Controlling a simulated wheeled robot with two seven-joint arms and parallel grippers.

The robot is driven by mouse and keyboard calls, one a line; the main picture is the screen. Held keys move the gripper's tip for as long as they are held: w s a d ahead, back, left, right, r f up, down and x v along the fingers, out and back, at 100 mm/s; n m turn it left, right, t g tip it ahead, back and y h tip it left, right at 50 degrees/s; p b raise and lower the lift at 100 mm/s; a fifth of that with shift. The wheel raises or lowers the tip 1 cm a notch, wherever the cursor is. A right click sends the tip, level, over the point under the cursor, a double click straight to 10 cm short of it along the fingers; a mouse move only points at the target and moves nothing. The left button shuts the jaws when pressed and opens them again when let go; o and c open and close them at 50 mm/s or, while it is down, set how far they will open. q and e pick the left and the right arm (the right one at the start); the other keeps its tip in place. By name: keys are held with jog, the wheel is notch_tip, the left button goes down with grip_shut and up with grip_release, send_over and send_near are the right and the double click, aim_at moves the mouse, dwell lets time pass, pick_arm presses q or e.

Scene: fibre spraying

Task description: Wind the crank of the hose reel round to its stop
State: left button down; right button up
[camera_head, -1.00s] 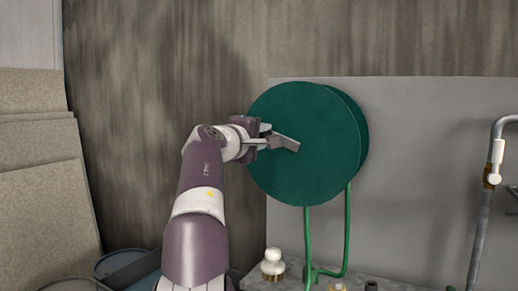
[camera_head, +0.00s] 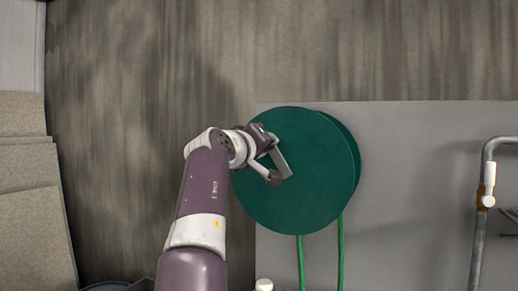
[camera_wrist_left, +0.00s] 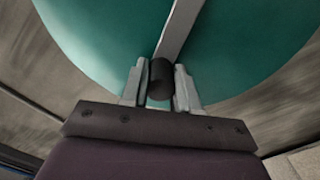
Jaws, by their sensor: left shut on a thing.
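The hose reel (camera_head: 315,205) is a dark green round drum in front of a grey panel; it also fills the upper part of the left wrist view (camera_wrist_left: 95,40). Its crank arm (camera_head: 282,162) is a flat grey bar on the drum's face, sloping down and right from the gripper to near the middle. In the left wrist view the crank's dark round handle (camera_wrist_left: 161,78) sits between the fingers. My left gripper (camera_head: 268,152) is shut on this handle at the drum's upper left. My forearm comes up from below. My right gripper is not in view.
A grey panel (camera_head: 420,190) stands behind the reel. Green hoses (camera_head: 340,250) hang below it. A grey pipe (camera_head: 478,240) with a white-handled valve (camera_head: 488,180) stands at the right. Beige boards (camera_head: 30,220) lean at the left.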

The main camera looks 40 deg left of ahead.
pick_arm(q)
jog(key=shift+w+d+f, duration=0.1)
jog(key=shift+d+f, duration=0.05)
jog(key=shift+d, duration=0.05)
dwell(0.3)
jog(key=c, duration=1.2)
grip_release()
jog(key=o, duration=0.4)
jog(key=shift+d, duration=0.2)
jog(key=shift+c, duration=0.2)
jog(key=shift+w+d, duration=0.1)
jog(key=shift+d, duration=0.05)
jog(key=shift+s+b, duration=0.3)
jog(key=shift+s, duration=0.1)
jog(key=b+v, duration=0.4)
jog(key=v, duration=0.8)
